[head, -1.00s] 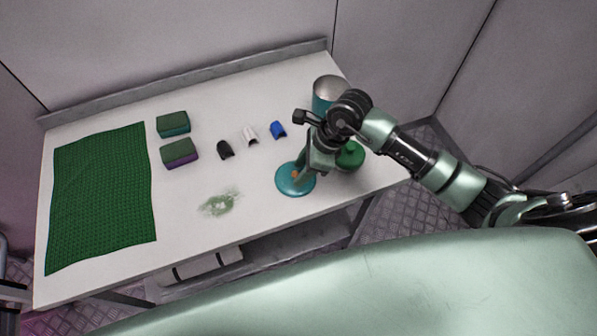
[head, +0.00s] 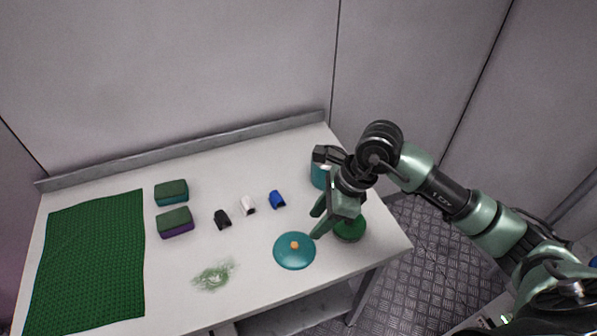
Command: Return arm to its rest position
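My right arm (head: 445,187) reaches in from the right over the right end of the white table. My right gripper (head: 316,224) points down and to the left, just above and to the right of a teal lid (head: 294,254) with an orange knob. Its fingers look parted, with nothing between them, and it looks clear of the lid. A green round object (head: 350,230) stands behind the gripper and is partly hidden by it. A teal pot (head: 319,175) behind is mostly hidden by my arm. My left gripper is not in view.
Two sponges (head: 172,193), black, white and blue small pieces (head: 277,200), a green smear (head: 214,275) and a green mat (head: 90,265) lie on the table (head: 255,306). A low ledge (head: 190,150) runs along the back by the wall. Free floor (head: 425,240) shows at right.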

